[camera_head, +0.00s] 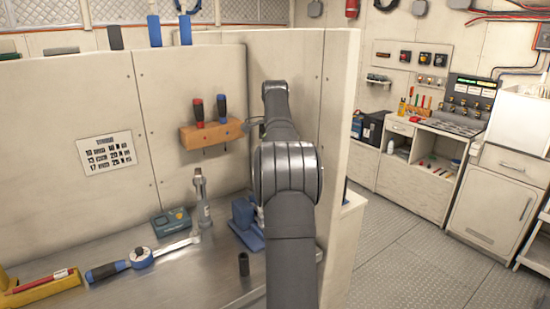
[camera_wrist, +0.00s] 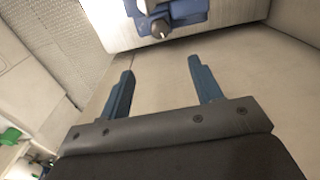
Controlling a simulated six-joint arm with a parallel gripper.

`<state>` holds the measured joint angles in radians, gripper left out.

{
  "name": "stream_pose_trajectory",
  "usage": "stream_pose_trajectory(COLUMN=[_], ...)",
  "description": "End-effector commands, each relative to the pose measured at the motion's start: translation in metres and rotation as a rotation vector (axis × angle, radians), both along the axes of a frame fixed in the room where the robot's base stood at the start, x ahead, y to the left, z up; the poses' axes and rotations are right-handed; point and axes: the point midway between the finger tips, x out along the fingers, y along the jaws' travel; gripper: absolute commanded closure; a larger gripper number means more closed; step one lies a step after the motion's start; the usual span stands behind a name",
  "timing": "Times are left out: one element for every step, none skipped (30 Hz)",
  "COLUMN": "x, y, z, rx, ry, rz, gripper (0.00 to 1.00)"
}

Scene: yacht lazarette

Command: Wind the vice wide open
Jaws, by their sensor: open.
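The blue vice (camera_head: 245,218) stands on the metal workbench (camera_head: 215,265), partly hidden behind my arm in the head view. In the wrist view, part of the blue vice (camera_wrist: 188,10) shows at the top edge, with a round dark screw end (camera_wrist: 160,28) facing my gripper. My gripper (camera_wrist: 164,78) has two blue fingers spread wide with nothing between them. It is apart from the vice. In the head view my arm hides the fingers. The vice's handle and jaw gap cannot be made out.
A torque wrench (camera_head: 140,259), a teal box (camera_head: 174,222), an upright grey tool (camera_head: 201,198) and a dark socket (camera_head: 244,264) are on the bench. A wooden rack (camera_head: 212,134) holds two screwdrivers. A pale partition (camera_head: 342,150) stands close right of my arm.

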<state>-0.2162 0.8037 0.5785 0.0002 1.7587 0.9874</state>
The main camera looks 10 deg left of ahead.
Motion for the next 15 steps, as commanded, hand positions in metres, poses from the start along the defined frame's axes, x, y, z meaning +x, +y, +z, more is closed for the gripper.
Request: stream_pose_trajectory(x=[0.0001,0.0000,-0.0001,-0.0002,-0.0002,-0.0003,-0.0003,-0.0003,-0.0003,-0.0003,-0.0003,-0.0002,-0.0004,-0.0007,-0.0013], y=[0.0000,0.0000,0.0000,-0.0001,-0.0001,0.0000,0.0000,0.0000,0.0000,0.0000,0.0000,0.0001,0.0006,0.0016,0.0045], z=[0.0032,0.0044,0.0055,0.0059,0.0062,0.0064,0.0064,0.0064,0.0063,0.0063,0.0063,0.0062,0.0061,0.0057,0.0048], rx=[0.000,0.000,0.000,-0.001,-0.001,0.000,0.000,0.000,-0.001,-0.001,-0.001,-0.001,-0.002,-0.006,-0.017], ry=[0.000,0.000,0.000,0.001,0.001,0.001,0.001,0.001,0.001,0.001,0.001,0.001,0.001,0.001,0.000], rz=[0.000,0.000,0.000,0.000,0.000,0.000,0.000,0.000,0.000,0.000,0.000,0.000,-0.002,-0.007,-0.021], gripper=[0.41,0.41,0.41,0.41,0.41,0.41,0.41,0.41,0.41,0.41,0.41,0.41,0.41,0.41,0.41])
